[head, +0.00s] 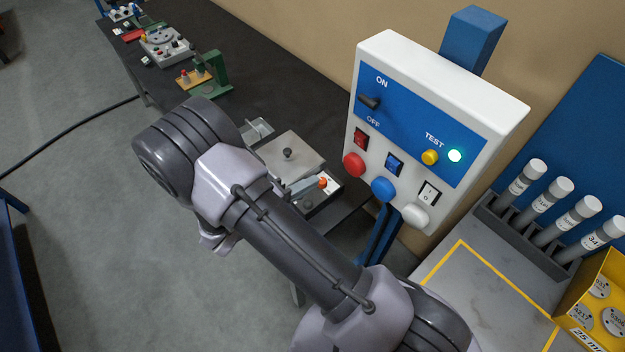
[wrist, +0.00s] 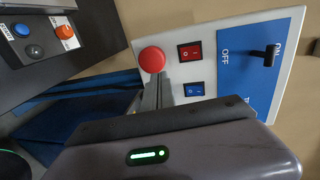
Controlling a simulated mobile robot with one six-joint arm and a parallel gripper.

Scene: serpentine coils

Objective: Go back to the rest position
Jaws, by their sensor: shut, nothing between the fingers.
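My gripper (wrist: 158,88) shows in the wrist view with its narrow grey fingers together and nothing between them. Its dark body with a green light fills the bottom of that view. The fingertips appear just below the red round button (wrist: 152,61) of the control box; the gap in depth cannot be told. In the head view my arm (head: 300,250) reaches from the bottom right up to the left, bent at the upper left, and I cannot make out the fingers there. The white control box (head: 440,110) stands right of the arm.
Behind my arm, a dark bench (head: 270,80) carries a metal plate device (head: 288,155) and other fixtures. Labelled tubes (head: 520,178) and a yellow bin (head: 600,300) stand at right. The grey floor (head: 80,190) at left is open.

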